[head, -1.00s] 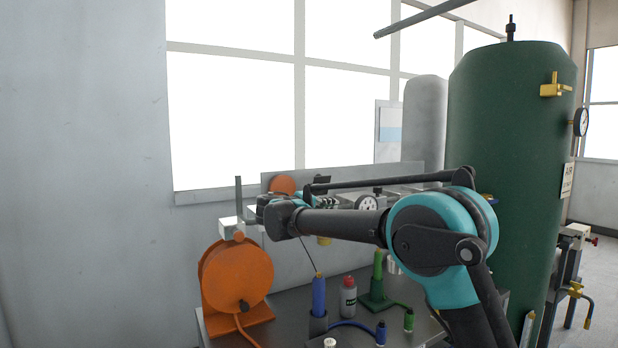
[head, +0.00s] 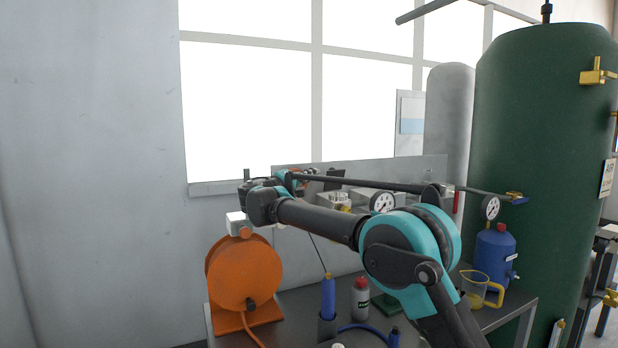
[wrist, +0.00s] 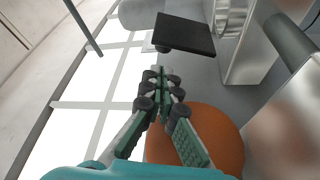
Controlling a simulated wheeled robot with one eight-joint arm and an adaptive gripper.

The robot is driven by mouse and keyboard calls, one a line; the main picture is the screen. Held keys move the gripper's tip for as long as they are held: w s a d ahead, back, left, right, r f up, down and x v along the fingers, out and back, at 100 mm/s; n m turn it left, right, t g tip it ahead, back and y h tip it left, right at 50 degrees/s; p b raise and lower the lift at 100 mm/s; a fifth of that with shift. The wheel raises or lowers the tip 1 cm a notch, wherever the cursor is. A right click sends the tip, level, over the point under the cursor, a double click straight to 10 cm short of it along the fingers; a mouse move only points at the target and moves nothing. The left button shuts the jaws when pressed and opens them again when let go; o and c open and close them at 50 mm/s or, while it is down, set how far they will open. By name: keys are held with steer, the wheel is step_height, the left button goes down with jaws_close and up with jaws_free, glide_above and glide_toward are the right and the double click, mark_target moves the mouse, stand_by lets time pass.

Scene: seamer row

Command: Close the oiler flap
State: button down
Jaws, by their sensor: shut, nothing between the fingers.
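A flat black plate, which looks like the oiler flap (wrist: 185,35), is in the upper middle of the wrist view. In the head view a small dark plate, apparently the same flap (head: 336,176), stands raised above the metal units at the back of the bench. My gripper (wrist: 162,74) is shut and empty, its fingertips pointing toward the flap with a visible gap in the picture. In the head view my gripper (head: 295,180) is small and partly hidden by my arm. The flap's hinge and the oiler's body cannot be made out clearly.
An orange hose reel (head: 243,274) stands at the bench's left. A blue bottle (head: 328,298), a grey bottle (head: 360,298), a pressure gauge (head: 382,203), a blue container (head: 495,256) and a yellow jug (head: 474,288) are around my arm. A green tank (head: 545,150) stands right.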

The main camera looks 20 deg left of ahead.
mark_target(329, 173)
steer(key=x, duration=0.5)
steer(key=shift+w+d, duration=0.15)
steer(key=shift+w, duration=0.2)
steer(key=shift+s, duration=0.1)
steer(key=shift+s+d+r+m+t+h, duration=0.15)
steer(key=shift+s+d+m+h, duration=0.15)
steer(key=shift+m, duration=0.55)
steer(key=shift+s+d+f+m+t+h, duration=0.1)
steer(key=shift+s+d+m+t+h, duration=0.25)
steer(key=shift+m, duration=0.5)
steer(key=shift+s+d+f, duration=0.2)
steer(key=shift+s+d, duration=0.5)
steer(key=shift+d, duration=0.25)
steer(key=shift+s+d+f, duration=0.45)
steer(key=shift+s+d, duration=0.1)
steer(key=shift+d, duration=0.1)
steer(key=shift+d+f, duration=0.1)
